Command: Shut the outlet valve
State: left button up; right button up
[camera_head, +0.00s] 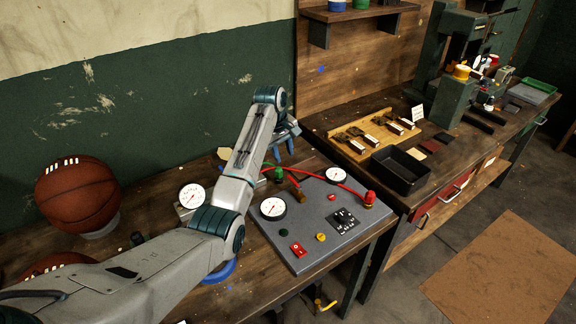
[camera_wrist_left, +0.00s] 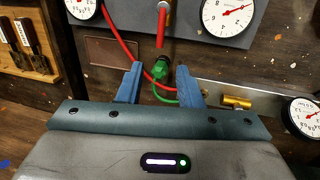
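The grey control panel (camera_head: 330,226) lies on the workbench. A red valve lever (camera_head: 294,186) sits at its far edge, beside a green fitting (camera_head: 279,174); the frames do not label either as the outlet valve. In the left wrist view, the red lever (camera_wrist_left: 160,28) points toward the green fitting (camera_wrist_left: 160,70). My left gripper (camera_head: 284,146) is above the bench just behind the panel. Its blue fingers (camera_wrist_left: 160,85) are apart and nothing is visibly held; the green fitting appears between and beyond them. My right gripper is not in view.
A red hose (camera_head: 333,181) crosses the panel near a gauge (camera_head: 336,175) and a red knob (camera_head: 369,198). Another gauge (camera_head: 192,195) stands left of my arm. A basketball (camera_head: 78,194) rests at left. A black tray (camera_head: 400,170) is on the right bench.

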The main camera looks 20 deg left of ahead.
aim_at(289, 176)
pick_arm(q)
jog(key=f, duration=0.3)
jog(key=w+f+p, duration=0.1)
jog(key=f, duration=0.1)
jog(key=f+p, duration=0.1)
jog(key=f, duration=0.2)
jog(key=shift+w+d+f, duration=0.3)
jog(key=shift+d, duration=0.1)
jog(key=shift+d+f, duration=0.1)
jog(key=shift+f, duration=0.35)
grip_shut()
